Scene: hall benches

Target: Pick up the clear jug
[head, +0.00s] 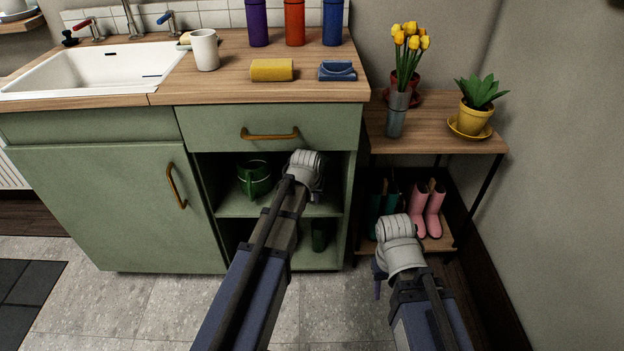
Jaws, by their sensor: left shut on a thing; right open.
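My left gripper (306,165) is at the open shelf under the drawer, to the right of a green vessel (255,179). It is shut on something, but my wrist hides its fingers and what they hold. I cannot make out a clear jug anywhere in the head view. My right gripper (380,278) is open, low in front of the small side table; its wrist covers most of it.
The side table (435,135) holds tulips and a potted plant, with boots (434,208) below.

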